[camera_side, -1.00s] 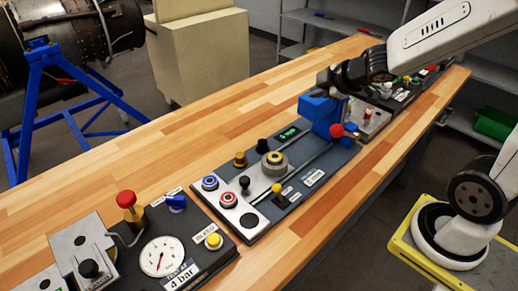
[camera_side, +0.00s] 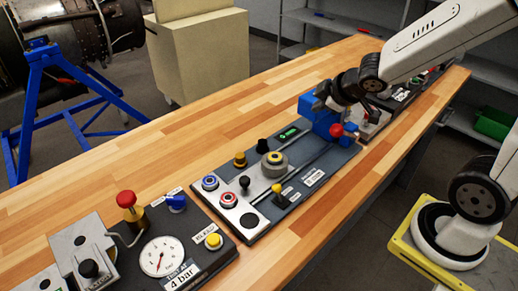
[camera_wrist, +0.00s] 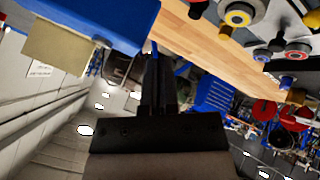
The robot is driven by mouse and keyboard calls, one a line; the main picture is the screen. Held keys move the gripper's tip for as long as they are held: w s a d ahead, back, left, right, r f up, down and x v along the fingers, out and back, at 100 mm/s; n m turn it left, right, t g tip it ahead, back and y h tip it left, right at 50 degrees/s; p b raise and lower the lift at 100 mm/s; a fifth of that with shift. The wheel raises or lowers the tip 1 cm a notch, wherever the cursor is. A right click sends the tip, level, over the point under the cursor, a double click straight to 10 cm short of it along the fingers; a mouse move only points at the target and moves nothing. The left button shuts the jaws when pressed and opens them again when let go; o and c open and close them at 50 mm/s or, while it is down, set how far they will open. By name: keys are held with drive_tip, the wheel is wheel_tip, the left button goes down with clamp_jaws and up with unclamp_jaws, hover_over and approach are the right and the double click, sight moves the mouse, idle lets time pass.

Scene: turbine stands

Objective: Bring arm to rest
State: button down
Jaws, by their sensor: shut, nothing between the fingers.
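My gripper (camera_side: 324,92) is at the far part of the workbench, close beside and above a blue block (camera_side: 313,110) with a red ball knob (camera_side: 337,130). In the side view its fingers are small and dark against the wrist, and I cannot tell whether they touch the block. In the wrist view the black fingers (camera_wrist: 155,65) are together with nothing between them. A large blue surface (camera_wrist: 80,15) fills the upper left of that view, near the fingers.
The wooden bench (camera_side: 190,125) carries a control panel (camera_side: 262,228) with buttons and knobs, and a gauge panel (camera_side: 205,262) nearer the camera. Another panel (camera_side: 403,95) lies beyond the arm. The bench's left side is clear. A blue stand (camera_side: 38,95) is at left.

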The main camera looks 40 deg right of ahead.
drive_tip(key=s+a+f+m+g+y, duration=0.1)
drive_tip(key=s+a+f+m+g, duration=0.4)
drive_tip(key=s+f+m, duration=0.1)
drive_tip(key=shift+s+a+f+m+g, duration=0.3)
drive_tip(key=shift+s+a+f+m, duration=0.1)
drive_tip(key=shift+s+f, duration=0.5)
